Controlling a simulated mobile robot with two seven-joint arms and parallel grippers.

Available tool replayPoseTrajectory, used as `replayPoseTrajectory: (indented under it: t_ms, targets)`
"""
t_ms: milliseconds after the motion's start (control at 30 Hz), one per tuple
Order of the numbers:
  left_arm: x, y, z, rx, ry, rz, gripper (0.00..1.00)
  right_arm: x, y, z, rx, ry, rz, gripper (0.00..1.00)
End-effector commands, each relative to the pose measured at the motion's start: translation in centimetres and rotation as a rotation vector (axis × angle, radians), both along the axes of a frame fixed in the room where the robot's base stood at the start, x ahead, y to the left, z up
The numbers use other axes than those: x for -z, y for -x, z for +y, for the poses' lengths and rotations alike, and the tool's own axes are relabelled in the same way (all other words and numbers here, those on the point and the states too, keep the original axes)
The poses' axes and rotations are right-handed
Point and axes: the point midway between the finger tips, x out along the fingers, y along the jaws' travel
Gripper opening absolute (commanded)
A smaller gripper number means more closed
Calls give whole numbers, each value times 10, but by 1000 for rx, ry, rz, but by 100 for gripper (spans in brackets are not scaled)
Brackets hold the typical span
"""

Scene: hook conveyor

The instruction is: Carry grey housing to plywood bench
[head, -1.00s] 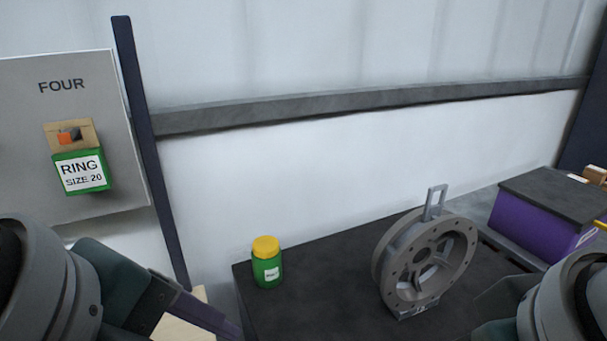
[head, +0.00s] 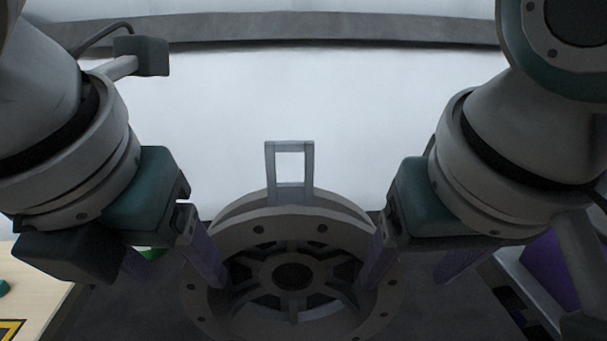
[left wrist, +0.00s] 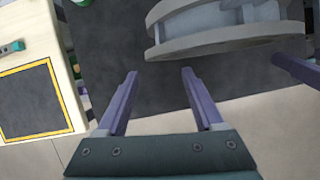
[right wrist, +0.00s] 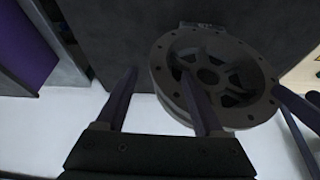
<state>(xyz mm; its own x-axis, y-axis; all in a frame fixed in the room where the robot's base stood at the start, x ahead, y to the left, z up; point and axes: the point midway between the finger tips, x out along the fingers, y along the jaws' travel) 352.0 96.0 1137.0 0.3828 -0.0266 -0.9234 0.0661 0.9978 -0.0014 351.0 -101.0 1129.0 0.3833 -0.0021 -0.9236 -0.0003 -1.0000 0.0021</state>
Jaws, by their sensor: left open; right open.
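The grey housing (head: 293,225), a round flanged ring with spokes and an upright rectangular handle, stands on a dark surface between my grippers. It also shows in the left wrist view (left wrist: 225,38) and the right wrist view (right wrist: 255,75). My left gripper (head: 185,275) is open at its left side, one finger overlapping the rim in the head view. My right gripper (head: 405,275) is open at its right side, likewise with one finger over the rim. I cannot tell whether either finger touches. A light wood bench top (head: 30,272), apparently the plywood bench, is at the left.
The wood top carries a dark pad with a yellow border (left wrist: 32,100). A purple box (head: 550,262) stands at the right. A bit of green (head: 153,254) shows behind my left gripper. A white wall is close behind the housing.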

Motion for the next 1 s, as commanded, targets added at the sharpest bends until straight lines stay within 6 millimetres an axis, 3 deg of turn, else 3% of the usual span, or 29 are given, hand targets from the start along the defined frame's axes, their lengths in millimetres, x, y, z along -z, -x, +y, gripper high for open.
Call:
replayPoseTrajectory:
  t_ms: [367,800,1000]
  targets:
    - [5,-2,0,-2,0,3,69,5,-2,0,0,1,3,70]
    - [69,-27,-2,-3,0,4,69,69,-28,-1,1,2,4,70]
    - [87,-36,-3,-3,1,2,69,87,-36,0,0,1,2,70]
